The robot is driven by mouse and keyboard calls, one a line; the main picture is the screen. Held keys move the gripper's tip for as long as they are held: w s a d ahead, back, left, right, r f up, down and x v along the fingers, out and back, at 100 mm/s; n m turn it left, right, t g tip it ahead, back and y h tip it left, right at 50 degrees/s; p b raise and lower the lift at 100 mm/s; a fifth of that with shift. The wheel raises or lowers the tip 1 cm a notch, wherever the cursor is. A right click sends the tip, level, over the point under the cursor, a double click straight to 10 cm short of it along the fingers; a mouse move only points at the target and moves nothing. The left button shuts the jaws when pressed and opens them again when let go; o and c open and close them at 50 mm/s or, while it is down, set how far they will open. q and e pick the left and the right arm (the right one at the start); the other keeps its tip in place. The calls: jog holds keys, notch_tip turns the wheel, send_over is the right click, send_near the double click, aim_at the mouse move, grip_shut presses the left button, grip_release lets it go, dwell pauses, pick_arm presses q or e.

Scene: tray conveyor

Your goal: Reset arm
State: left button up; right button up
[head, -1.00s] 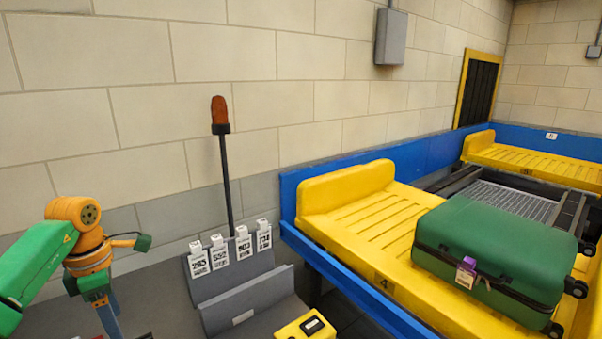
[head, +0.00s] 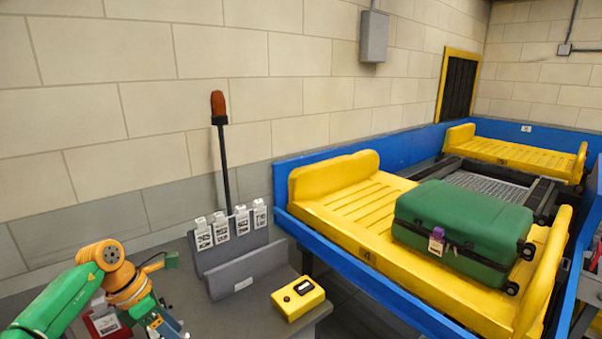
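My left gripper (head: 168,326) comes in at the lower left on its green and orange arm, above the grey table. Its fingers are blue-grey and partly cut off by the bottom edge of the head view. I cannot tell whether they are apart or closed. My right gripper is not in view.
A grey table (head: 240,318) holds a rack with white tags (head: 222,228), a yellow box (head: 298,299) and a red item (head: 104,322). A green suitcase (head: 462,225) lies on a yellow conveyor tray (head: 345,206) at the right. A pole with an orange lamp (head: 218,105) stands behind the rack.

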pick_arm(q)
jog(key=w+d+f+n+t+h, duration=0.1)
jog(key=d+f+n+h, duration=0.25)
jog(key=d, duration=0.25)
jog(key=d+f+n+t+h, duration=0.2)
jog(key=d+f+n+h, duration=0.15)
jog(key=d, duration=0.35)
notch_tip(320, 180, down, 12)
jog(key=n+t+y+b, duration=0.2)
jog(key=n+t, duration=0.4)
jog(key=n, duration=0.8)
jog(key=s+a+f+n+g+y, duration=0.1)
jog(key=s+a+f+n+y, duration=0.25)
jog(key=s+f+n, duration=0.35)
jog(key=s+a+f+n+y, duration=0.2)
jog(key=s+f+n+y, duration=0.2)
jog(key=s+f+n, duration=0.4)
jog(key=s+f+n+g+y, duration=0.1)
jog(key=s+f+n+g, duration=0.2)
jog(key=s, duration=0.9)
jog(key=s+f+n+g, duration=0.3)
jog(key=s+f+g, duration=0.2)
jog(key=s, duration=0.8)
notch_tip(320, 180, down, 2)
jog(key=shift+s+a+n+y+b, duration=0.25)
jog(key=shift+a+n+y+b, duration=0.1)
jog(key=shift+a+n, duration=0.1)
jog(key=shift+w, duration=0.1)
